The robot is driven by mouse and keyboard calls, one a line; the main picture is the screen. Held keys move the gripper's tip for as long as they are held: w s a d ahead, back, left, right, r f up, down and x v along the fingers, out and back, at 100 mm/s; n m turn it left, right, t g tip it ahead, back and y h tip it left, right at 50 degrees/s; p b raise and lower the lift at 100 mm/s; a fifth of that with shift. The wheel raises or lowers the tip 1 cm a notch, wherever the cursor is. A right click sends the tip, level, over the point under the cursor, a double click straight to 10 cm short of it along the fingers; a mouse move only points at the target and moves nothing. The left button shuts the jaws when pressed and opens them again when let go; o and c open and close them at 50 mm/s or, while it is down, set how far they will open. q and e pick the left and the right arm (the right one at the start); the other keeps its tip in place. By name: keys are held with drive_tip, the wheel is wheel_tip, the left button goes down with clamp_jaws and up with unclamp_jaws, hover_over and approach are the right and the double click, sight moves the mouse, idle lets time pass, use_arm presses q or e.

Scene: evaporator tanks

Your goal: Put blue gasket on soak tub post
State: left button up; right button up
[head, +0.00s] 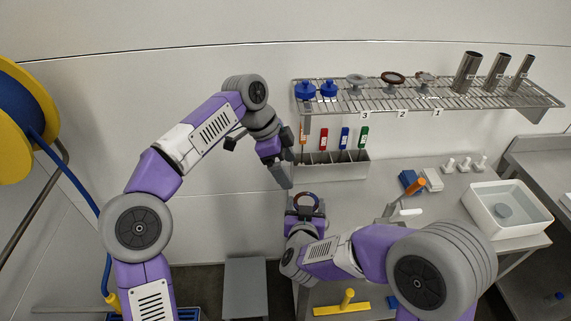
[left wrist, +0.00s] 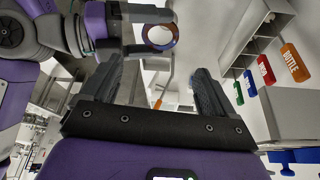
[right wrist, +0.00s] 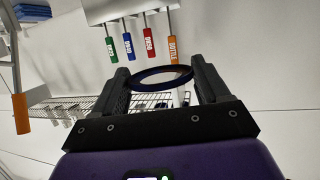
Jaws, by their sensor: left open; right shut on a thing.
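My right gripper (head: 305,207) is shut on a ring-shaped gasket (head: 306,195), dark blue with brownish tones. The right wrist view shows the gasket (right wrist: 162,78) between the fingertips, and the left wrist view shows it (left wrist: 161,38) too. My left gripper (head: 281,172) is open and empty, above and slightly left of the right one in the head view. The white soak tub (head: 483,213) stands on the bench at the right, away from both grippers. A short round grey piece (head: 503,211) is in it; I cannot tell if this is its post.
A wire shelf (head: 450,100) holds blue knobs (head: 305,89), a brown ring (head: 393,77) and steel tubes. Below hangs a rack (head: 330,170) of coloured-handled tools. A blue block (head: 409,181) and small white pegs (head: 465,164) are on the bench left of the tub.

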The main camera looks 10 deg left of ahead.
sight(306, 202)
use_arm(q)
drive_tip(key=x, duration=1.2)
drive_tip(key=shift+a, duration=0.1)
drive_tip(key=shift+c, duration=0.2)
drive_tip(key=c, duration=0.7)
drive_tip(key=shift+c, duration=0.4)
use_arm(e)
drive_tip(key=o, duration=1)
drive_tip(key=shift+s, duration=0.1)
